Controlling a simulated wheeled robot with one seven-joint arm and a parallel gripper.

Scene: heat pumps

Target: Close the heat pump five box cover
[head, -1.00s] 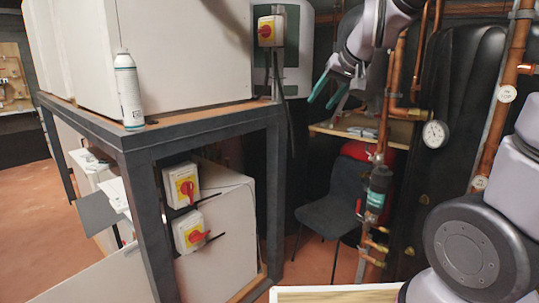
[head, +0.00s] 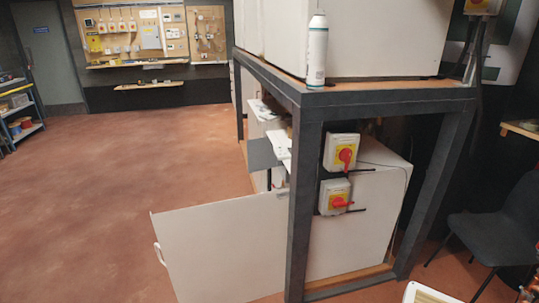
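A large white flat panel (head: 222,250), which looks like the box cover, stands swung out into the room at lower left. A white handle (head: 160,254) sits on its outer left edge. The white heat pump box (head: 365,215) is under the dark metal frame (head: 302,195), behind the front post. The panel's right edge is hidden by that post, so I cannot tell its hinge. Two switch boxes with red knobs, an upper one (head: 341,152) and a lower one (head: 334,197), are by the post. My gripper is not in view now.
A spray can (head: 316,50) stands on the frame's top ledge. A grey plate (head: 261,153) juts out left of the frame. A dark chair (head: 492,226) is at right. The red-brown floor (head: 110,165) left of the panel is clear, towards the back wall boards.

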